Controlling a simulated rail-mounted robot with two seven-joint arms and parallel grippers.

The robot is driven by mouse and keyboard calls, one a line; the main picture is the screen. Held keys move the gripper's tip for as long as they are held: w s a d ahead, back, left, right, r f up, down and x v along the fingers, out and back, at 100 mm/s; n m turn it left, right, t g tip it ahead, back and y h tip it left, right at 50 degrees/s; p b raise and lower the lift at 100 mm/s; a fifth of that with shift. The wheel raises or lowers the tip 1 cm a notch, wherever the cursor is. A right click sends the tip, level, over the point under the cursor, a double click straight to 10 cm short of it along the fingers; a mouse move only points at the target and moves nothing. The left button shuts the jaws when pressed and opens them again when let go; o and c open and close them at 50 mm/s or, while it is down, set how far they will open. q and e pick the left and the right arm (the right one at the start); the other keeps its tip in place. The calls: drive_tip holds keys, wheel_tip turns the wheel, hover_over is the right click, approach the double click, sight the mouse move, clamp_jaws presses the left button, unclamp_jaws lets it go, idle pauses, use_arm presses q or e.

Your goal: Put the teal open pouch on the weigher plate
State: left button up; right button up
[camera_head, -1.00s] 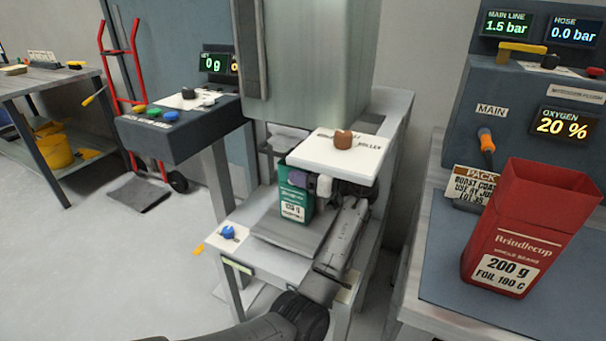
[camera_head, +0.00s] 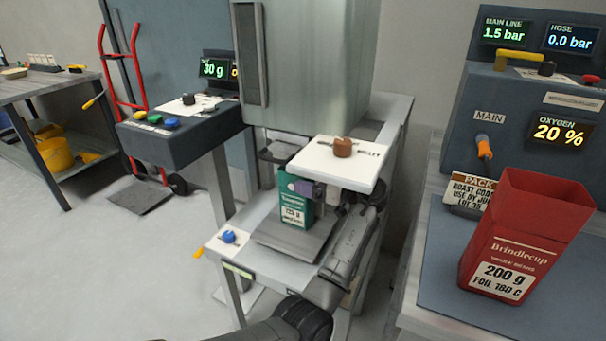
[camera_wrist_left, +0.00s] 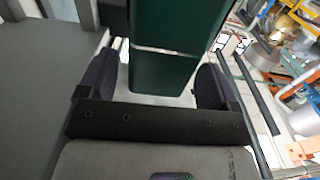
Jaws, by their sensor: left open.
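The teal pouch (camera_head: 294,208) stands upright on the grey weigher plate (camera_head: 290,240), partly behind a white panel that hides its top. My left gripper (camera_head: 314,189) is around the pouch, its fingers partly hidden by the panel. In the left wrist view the dark green side of the pouch (camera_wrist_left: 165,60) lies between the two purple-black fingers (camera_wrist_left: 156,85), with gaps on both sides. The gripper is open. The weigher display (camera_head: 214,68) reads 30 g. My right gripper is not in view.
The white panel with a brown knob (camera_head: 343,147) overhangs the plate under a large hopper (camera_head: 318,60). A button console (camera_head: 180,125) stands to the left. A red pouch (camera_head: 522,235) stands on the right bench. A blue knob (camera_head: 229,236) sits by the plate's left side.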

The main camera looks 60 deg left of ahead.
use_arm(q)
drive_tip(key=shift+p+v, duration=0.85)
drive_tip(key=shift+v, duration=1.7)
